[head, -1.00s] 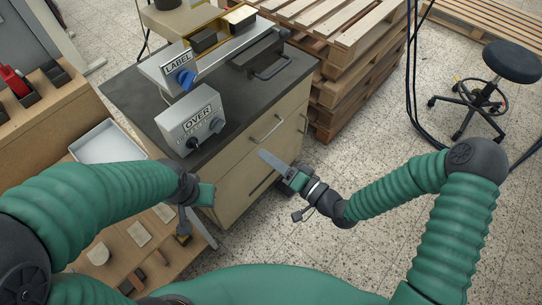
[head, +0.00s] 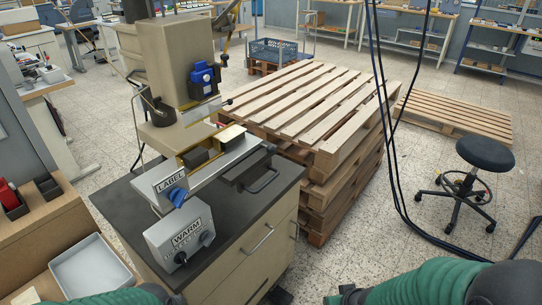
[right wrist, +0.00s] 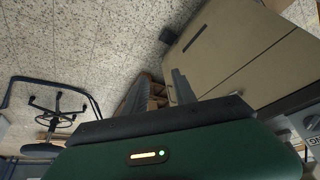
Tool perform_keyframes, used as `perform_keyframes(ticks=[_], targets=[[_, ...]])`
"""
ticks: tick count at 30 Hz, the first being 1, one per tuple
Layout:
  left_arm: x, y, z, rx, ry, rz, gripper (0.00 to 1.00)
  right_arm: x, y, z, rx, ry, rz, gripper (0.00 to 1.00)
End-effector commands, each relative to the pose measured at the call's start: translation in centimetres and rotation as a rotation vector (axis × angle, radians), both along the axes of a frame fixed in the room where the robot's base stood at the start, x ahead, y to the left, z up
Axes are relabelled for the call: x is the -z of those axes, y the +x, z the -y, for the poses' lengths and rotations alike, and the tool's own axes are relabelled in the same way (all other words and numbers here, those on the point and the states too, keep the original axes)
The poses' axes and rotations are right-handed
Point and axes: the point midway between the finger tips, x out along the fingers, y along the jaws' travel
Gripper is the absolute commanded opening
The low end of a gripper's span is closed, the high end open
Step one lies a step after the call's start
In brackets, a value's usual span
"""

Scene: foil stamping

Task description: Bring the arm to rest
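My right gripper (right wrist: 158,94) shows in the right wrist view with its two dark fingers apart and nothing between them. It hangs over open floor beside the beige cabinet (right wrist: 235,45). The foil stamping machine (head: 172,62) stands on the dark-topped cabinet (head: 262,205). Its front has a LABEL plate with a blue knob (head: 177,196).
A pallet stack (head: 335,150) stands right of the cabinet. A black stool (head: 485,154) and hanging dark cables (head: 385,120) are farther right. A wooden bench with a pale tray (head: 92,270) is at the left.

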Motion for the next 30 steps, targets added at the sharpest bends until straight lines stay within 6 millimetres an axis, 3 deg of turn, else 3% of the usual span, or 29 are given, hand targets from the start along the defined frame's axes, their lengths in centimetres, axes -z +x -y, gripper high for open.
perform_keyframes(ticks=[3, 7, 9, 18, 21, 24, 30], targets=[[0.0, 0.0, 0.0, 0.000, 0.000, 0.000, 0.36, -2.7, -3.3, 2.1, 0.063, -0.068, -0.092, 0.33], [0.0, 0.0, 0.0, 0.000, 0.000, 0.000, 0.36, -5.3, -7.5, 2.3, 0.113, -0.052, -0.201, 0.33], [-3.5, -0.1, 0.0, 0.000, 0.000, -0.002, 0.36, -8.7, -7.8, 2.4, 0.113, -0.050, -0.216, 0.33], [-13.2, 0.0, 0.0, 0.000, 0.000, 0.000, 0.36, -18.2, -7.7, 2.4, 0.115, -0.051, -0.216, 0.33], [-15.6, 0.0, 0.0, 0.000, 0.000, 0.000, 0.36, -20.6, -7.7, 2.4, 0.115, -0.051, -0.216, 0.33], [-16.5, 0.0, 0.0, 0.000, 0.000, 0.000, 0.36, -21.4, -7.7, 2.4, 0.115, -0.051, -0.216, 0.33], [-16.0, 0.0, 0.0, 0.000, 0.000, 0.000, 0.36, -20.9, -7.7, 2.4, 0.115, -0.051, -0.216, 0.33]])
